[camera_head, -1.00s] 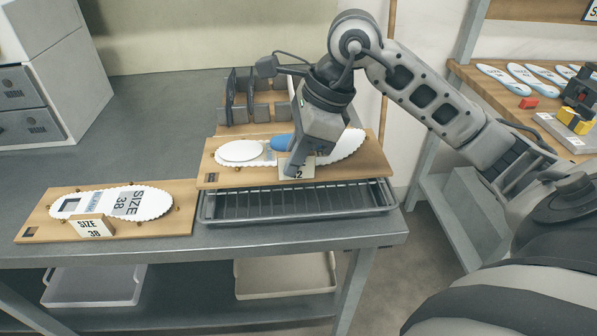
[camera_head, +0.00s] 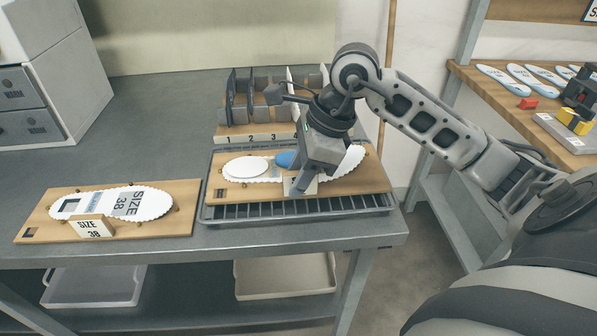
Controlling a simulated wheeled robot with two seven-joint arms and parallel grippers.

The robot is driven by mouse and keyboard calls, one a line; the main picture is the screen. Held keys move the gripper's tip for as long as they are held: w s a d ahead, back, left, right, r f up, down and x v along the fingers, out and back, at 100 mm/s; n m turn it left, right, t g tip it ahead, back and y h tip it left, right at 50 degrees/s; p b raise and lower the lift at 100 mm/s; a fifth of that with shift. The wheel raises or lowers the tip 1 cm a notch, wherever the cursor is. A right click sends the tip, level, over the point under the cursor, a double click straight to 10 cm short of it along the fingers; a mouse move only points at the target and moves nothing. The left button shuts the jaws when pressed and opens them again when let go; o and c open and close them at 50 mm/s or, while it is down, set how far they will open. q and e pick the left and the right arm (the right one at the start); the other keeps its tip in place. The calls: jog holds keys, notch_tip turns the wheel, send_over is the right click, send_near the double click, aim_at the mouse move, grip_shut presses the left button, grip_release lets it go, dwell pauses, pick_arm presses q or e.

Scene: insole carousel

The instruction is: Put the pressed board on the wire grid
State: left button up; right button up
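The pressed board (camera_head: 348,187) is a wooden plank with a white scalloped insole shape, a white oval pad and a blue patch. It lies level over the wire grid (camera_head: 290,210), a dark rack with a raised rim, and covers most of it. The grid's front bars still show. I cannot tell whether the board rests fully on the bars. My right gripper (camera_head: 302,187) points down at the board's front middle and is shut on its small upright label block, which it mostly hides. My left gripper is not in view.
A second board (camera_head: 180,218) labelled SIZE 38 lies left of the grid on the grey table. A numbered divider rack (camera_head: 240,132) stands behind the grid. Bins (camera_head: 95,285) sit on the shelf below. A side bench (camera_head: 500,97) at right holds several insoles.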

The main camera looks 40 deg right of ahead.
jog(key=shift+r, duration=0.1)
jog(key=shift+r, duration=0.25)
jog(key=v, duration=1.1)
jog(key=shift+d+r, duration=0.15)
jog(key=shift+r, duration=0.1)
jog(key=shift+s, duration=0.15)
